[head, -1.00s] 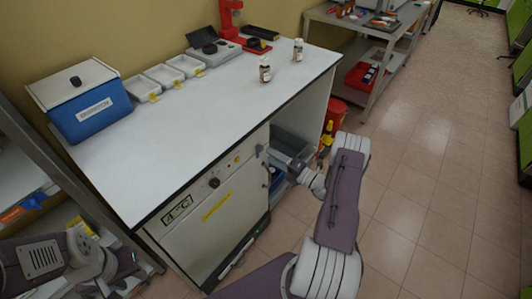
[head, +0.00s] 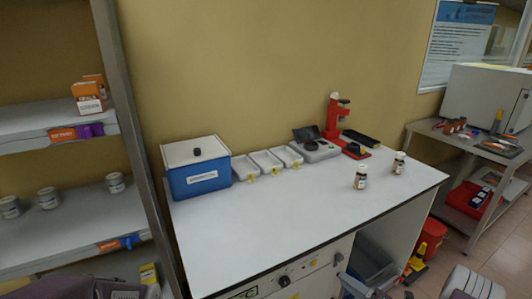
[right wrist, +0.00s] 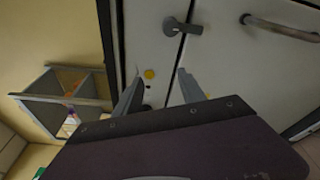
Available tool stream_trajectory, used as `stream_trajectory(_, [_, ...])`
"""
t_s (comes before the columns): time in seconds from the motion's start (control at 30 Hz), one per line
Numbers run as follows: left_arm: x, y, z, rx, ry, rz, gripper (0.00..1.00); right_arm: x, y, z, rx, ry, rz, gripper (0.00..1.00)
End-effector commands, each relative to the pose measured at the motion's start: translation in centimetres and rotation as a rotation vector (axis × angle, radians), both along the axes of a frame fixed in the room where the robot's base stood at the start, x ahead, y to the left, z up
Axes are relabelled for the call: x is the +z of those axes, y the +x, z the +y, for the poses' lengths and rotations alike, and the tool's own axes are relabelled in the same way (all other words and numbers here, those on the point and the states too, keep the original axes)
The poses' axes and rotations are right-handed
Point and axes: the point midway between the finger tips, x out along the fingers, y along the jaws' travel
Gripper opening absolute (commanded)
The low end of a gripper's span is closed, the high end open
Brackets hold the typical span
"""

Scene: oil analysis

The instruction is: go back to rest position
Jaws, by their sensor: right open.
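My right gripper (head: 352,287) shows at the bottom edge of the head view, in front of the cabinet under the white worktop (head: 285,228). In the right wrist view my right gripper (right wrist: 159,76) has its two fingers spread apart with nothing between them, facing the pale cabinet front (right wrist: 235,60). Part of my right arm shows at the bottom right of the head view. At the bottom left only a part of my left arm shows, and I cannot make out the left gripper.
On the worktop stand a blue box (head: 200,182), white trays (head: 268,160), a red instrument (head: 335,120) and two bottles (head: 360,178) (head: 399,163). A shelf rack (head: 60,222) is at the left. A grey bin (head: 373,258) sits in the open bay below.

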Motion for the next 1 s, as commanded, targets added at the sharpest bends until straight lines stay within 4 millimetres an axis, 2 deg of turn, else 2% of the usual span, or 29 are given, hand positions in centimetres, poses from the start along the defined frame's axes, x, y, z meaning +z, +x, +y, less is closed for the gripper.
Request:
stream_trajectory(0.03, [1.7, 0.0, 0.0, 0.000, 0.000, 0.000, 0.36, 2.7, -0.4, 3.7, 0.158, -0.125, -0.018, 0.47])
stream_trajectory(0.07, [2.3, 0.0, 0.0, 0.000, 0.000, 0.000, 0.36, 3.8, -1.2, 6.3, 0.277, -0.222, -0.038, 0.47])
stream_trajectory(0.1, [3.2, 0.0, 0.0, 0.000, 0.000, 0.000, 0.36, 5.1, -2.9, 9.6, 0.454, -0.364, -0.080, 0.47])
stream_trajectory(0.17, [4.6, 0.0, 0.0, 0.000, 0.000, 0.000, 0.36, 6.8, -6.5, 13.7, 0.755, -0.602, -0.188, 0.47])
stream_trajectory(0.2, [5.6, 0.0, 0.0, 0.000, 0.000, 0.000, 0.36, 7.9, -9.4, 15.6, 0.973, -0.769, -0.295, 0.47])
stream_trajectory(0.27, [6.9, 0.0, 0.0, 0.000, 0.000, 0.000, 0.36, 9.2, -13.4, 16.7, 1.293, -1.007, -0.499, 0.47])
stream_trajectory(0.3, [7.7, 0.0, 0.0, 0.000, 0.000, 0.000, 0.36, 10.2, -15.5, 16.5, 1.499, -1.151, -0.661, 0.47])
stream_trajectory(0.33, [8.3, 0.0, 0.0, 0.000, 0.000, 0.000, 0.36, 10.8, -16.7, 16.1, 1.645, -1.252, -0.793, 0.47])
stream_trajectory(0.4, [9.4, 0.0, 0.0, 0.000, 0.000, 0.000, 0.36, 12.5, -18.0, 14.8, 1.944, -1.445, -1.114, 0.47])
stream_trajectory(0.47, [10.2, 0.0, 0.0, 0.000, 0.000, 0.000, 0.36, 14.0, -18.1, 14.0, 2.143, -1.563, -1.380, 0.47])
stream_trajectory(0.5, [10.6, 0.0, 0.0, 0.000, 0.000, 0.000, 0.36, 14.8, -17.9, 13.6, -2.209, 1.590, 1.514, 0.47])
stream_trajectory(0.6, [11.0, 0.0, 0.0, 0.000, 0.000, 0.000, 0.36, 16.4, -17.1, 13.3, -1.950, 1.372, 1.487, 0.47])
stream_trajectory(0.7, [11.1, 0.0, 0.0, 0.000, 0.000, 0.000, 0.36, 16.9, -16.7, 13.3, -1.846, 1.284, 1.469, 0.47])
stream_trajectory(1.0, [11.0, 0.0, 0.0, 0.000, 0.000, 0.000, 0.36, 16.8, -16.6, 13.2, -1.840, 1.277, 1.467, 0.47])
